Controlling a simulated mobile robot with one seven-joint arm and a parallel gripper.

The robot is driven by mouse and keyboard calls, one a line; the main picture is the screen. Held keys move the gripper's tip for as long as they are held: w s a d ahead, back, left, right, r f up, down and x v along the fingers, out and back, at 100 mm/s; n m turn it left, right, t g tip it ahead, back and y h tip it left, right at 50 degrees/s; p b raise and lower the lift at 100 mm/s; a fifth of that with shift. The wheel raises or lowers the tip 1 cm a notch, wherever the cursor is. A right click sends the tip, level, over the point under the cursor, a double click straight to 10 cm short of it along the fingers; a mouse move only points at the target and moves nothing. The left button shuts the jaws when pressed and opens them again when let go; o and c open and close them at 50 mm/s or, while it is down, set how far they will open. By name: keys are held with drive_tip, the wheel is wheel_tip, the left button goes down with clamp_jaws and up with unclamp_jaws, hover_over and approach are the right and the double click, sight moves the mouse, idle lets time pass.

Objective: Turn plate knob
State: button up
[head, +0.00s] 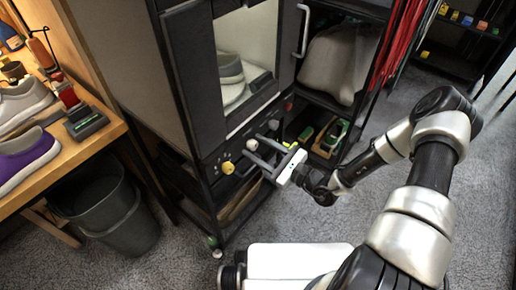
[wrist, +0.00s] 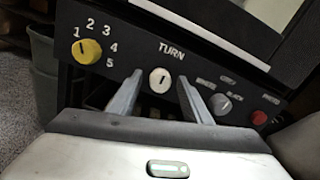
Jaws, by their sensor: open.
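A white round knob (wrist: 159,81) sits under the word TURN on a black control panel (wrist: 137,54). A dark slot-like mark shows on its face. In the head view the same knob (head: 252,144) is on the cabinet front, below the window. My gripper (wrist: 160,85) is open, with one finger left and one right of the white knob. In the head view my gripper (head: 254,148) reaches the panel from the right, its fingers pointing at the knob. I cannot tell whether the fingers touch it.
A yellow knob (wrist: 88,50) with numbers is left of it; a grey knob (wrist: 220,104) and red button (wrist: 259,118) are right. A workbench (head: 72,155) and dark bin (head: 117,212) stand at left.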

drive_tip(key=c, duration=1)
drive_tip(key=shift+c, duration=0.2)
drive_tip(key=m+p, duration=0.2)
drive_tip(key=m, duration=0.1)
drive_tip(key=shift+r+m, duration=0.1)
drive_tip(key=shift+m, duration=0.2)
drive_tip(key=m+p, duration=0.2)
drive_tip(key=m, duration=0.2)
drive_tip(key=shift+m, duration=0.3)
drive_tip(key=o, duration=1)
